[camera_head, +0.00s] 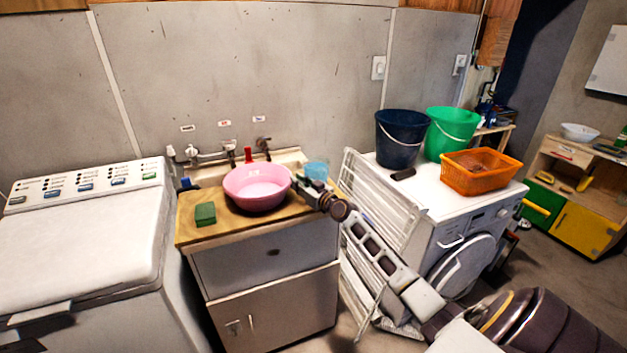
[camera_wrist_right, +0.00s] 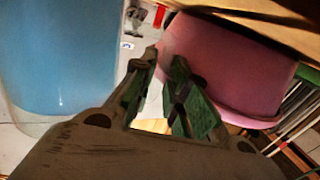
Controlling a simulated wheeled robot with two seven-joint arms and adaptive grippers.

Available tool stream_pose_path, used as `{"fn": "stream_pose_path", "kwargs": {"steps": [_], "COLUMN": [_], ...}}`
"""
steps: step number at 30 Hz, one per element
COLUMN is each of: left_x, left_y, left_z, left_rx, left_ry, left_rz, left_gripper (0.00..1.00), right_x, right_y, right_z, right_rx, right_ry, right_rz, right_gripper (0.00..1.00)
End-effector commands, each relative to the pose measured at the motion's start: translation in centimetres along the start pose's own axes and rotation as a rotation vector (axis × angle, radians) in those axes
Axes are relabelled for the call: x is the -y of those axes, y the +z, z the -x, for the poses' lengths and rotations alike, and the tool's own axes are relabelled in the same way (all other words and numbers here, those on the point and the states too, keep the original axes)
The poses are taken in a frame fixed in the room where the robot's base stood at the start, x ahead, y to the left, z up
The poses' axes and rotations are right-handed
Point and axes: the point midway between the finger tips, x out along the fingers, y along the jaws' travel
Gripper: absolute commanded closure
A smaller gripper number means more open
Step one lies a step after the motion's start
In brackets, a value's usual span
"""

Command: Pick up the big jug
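A light blue, see-through vessel (camera_head: 316,170), which looks like the big jug, stands at the right end of the sink, beside the pink basin. Its lower part is hidden by my right gripper in the head view. In the right wrist view a large blue body (camera_wrist_right: 60,55) fills the upper left, outside the fingers. My right gripper (camera_head: 299,184) is at the counter's right edge, close in front of the basin and the vessel. Its fingers (camera_wrist_right: 166,62) stand apart with a narrow gap and nothing held between them. My left gripper is not in view.
The pink basin (camera_head: 257,194) sits close by the right gripper, and a green sponge (camera_head: 205,214) lies on the wooden counter (camera_head: 190,237). A white drying rack (camera_head: 372,205) leans against the washer (camera_head: 440,215). Taps (camera_head: 230,152) stand behind the basin.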

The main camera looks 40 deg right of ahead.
Motion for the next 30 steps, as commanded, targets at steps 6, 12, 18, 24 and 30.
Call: {"fn": "stream_pose_path", "kwargs": {"steps": [6,12,18,24,30], "left_x": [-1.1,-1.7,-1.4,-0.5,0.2], "left_y": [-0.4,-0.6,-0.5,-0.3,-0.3], "left_z": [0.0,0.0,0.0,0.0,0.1], "left_rx": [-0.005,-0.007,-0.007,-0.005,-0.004], "left_ry": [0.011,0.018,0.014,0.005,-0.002], "left_rz": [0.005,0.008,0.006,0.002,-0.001], "left_gripper": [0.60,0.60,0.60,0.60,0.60], "right_x": [0.0,0.0,0.0,-0.1,-0.1], "right_y": [0.0,0.0,0.0,-0.3,-0.5], "right_z": [0.0,0.0,0.0,0.0,0.0], "right_rx": [0.000,0.000,0.000,-0.005,-0.005], "right_ry": [0.000,0.000,0.000,0.002,0.001], "right_rz": [0.000,0.000,0.000,0.003,0.003], "right_gripper": [0.87,1.00,1.00,1.00,1.00]}}
